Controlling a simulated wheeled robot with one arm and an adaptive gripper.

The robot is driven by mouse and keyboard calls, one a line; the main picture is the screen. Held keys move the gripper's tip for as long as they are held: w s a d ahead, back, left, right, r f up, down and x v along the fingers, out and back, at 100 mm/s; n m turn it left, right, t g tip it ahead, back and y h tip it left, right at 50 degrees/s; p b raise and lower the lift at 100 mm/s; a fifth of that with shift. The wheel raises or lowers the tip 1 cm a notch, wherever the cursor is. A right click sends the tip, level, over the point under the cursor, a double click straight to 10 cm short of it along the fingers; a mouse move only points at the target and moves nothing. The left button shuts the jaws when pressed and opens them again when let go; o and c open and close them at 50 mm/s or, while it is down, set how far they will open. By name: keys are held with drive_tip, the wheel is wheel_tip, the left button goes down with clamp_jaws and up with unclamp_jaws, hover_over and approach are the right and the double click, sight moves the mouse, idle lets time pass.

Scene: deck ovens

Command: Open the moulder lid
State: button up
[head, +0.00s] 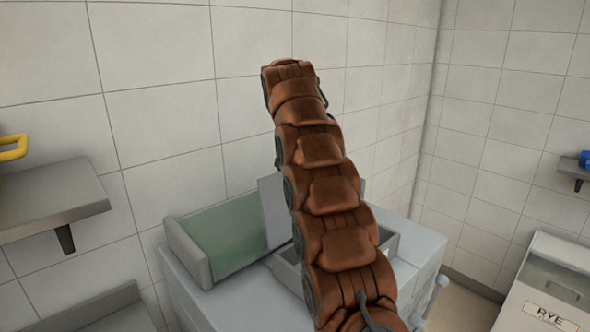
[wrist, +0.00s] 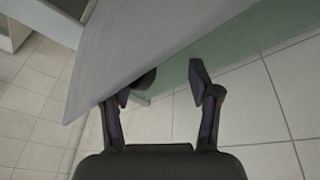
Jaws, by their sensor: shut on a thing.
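The moulder (head: 190,285) is a grey machine with a green belt bed (head: 228,238) at its left and an open-topped box section at its right. Its lid appears as a grey panel (head: 272,208) standing up beside the belt, partly hidden behind my arm. In the wrist view the lid (wrist: 150,45) fills the upper middle, tilted, and covers part of the left finger. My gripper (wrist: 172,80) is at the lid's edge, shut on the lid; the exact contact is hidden. The head view hides my gripper behind the arm.
A wall shelf (head: 60,200) with a yellow-handled item (head: 12,150) is at the left. A white bin labelled RYE (head: 548,290) stands at the right. A small shelf (head: 572,170) holds something blue. Tiled walls close off the back; some floor shows between moulder and bin.

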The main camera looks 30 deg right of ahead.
drive_tip(key=shift+a+r, duration=0.15)
drive_tip(key=shift+r, duration=0.1)
